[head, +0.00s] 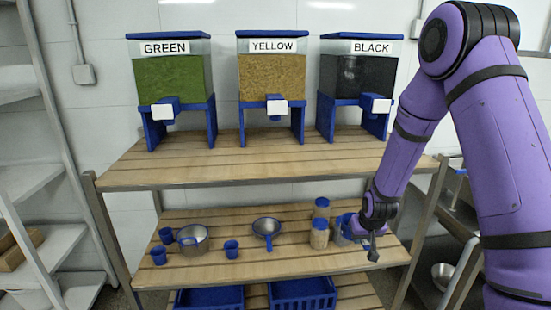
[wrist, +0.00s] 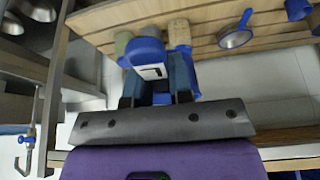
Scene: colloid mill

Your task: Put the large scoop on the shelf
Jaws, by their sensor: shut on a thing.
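My gripper (head: 366,238) is at the right part of the wooden rack's middle shelf (head: 215,267). It is shut on a blue scoop (head: 345,221), whose blue part with a white label shows between the fingers in the wrist view (wrist: 148,55). I take this for the large scoop. In the head view the scoop is partly hidden by my gripper and sits just right of two jars. I cannot tell whether it touches the shelf boards.
Two blue-lidded jars (head: 319,235) stand beside the scoop. A sieve (head: 266,228), a metal pot (head: 194,240) and several blue cups (head: 231,249) occupy the middle shelf. Dispensers (head: 270,85) stand on the top shelf (head: 255,163). Blue crates (head: 303,291) are below. Bare boards lie along the front.

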